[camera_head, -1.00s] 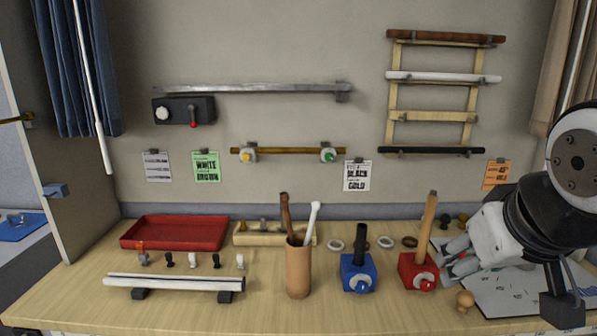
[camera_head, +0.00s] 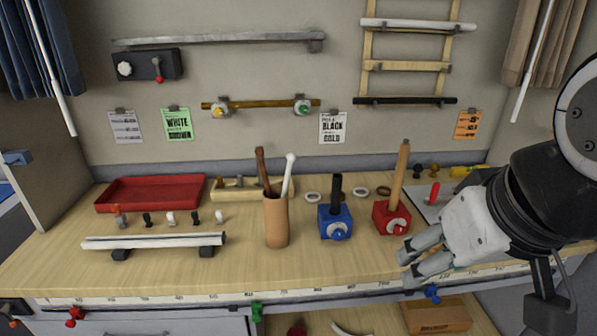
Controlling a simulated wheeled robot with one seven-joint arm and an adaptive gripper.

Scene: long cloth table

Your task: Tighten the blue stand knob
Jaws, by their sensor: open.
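The blue stand (camera_head: 326,222) is a small block on the wooden table, with a short black rod (camera_head: 337,188) upright in it. Its knob (camera_head: 338,233), with a blue centre, is on the front face. My gripper (camera_head: 406,268) is open and empty, to the right of the knob and lower in the picture, close to the table's front edge. Its fingers point left and are apart from the blue stand. How tight the knob is cannot be seen.
A red stand (camera_head: 382,217) with a wooden rod stands between the blue stand and my arm. A brown cup (camera_head: 276,222) with sticks is left of the blue stand. Rings (camera_head: 313,197) lie behind it. The table in front of the blue stand is clear.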

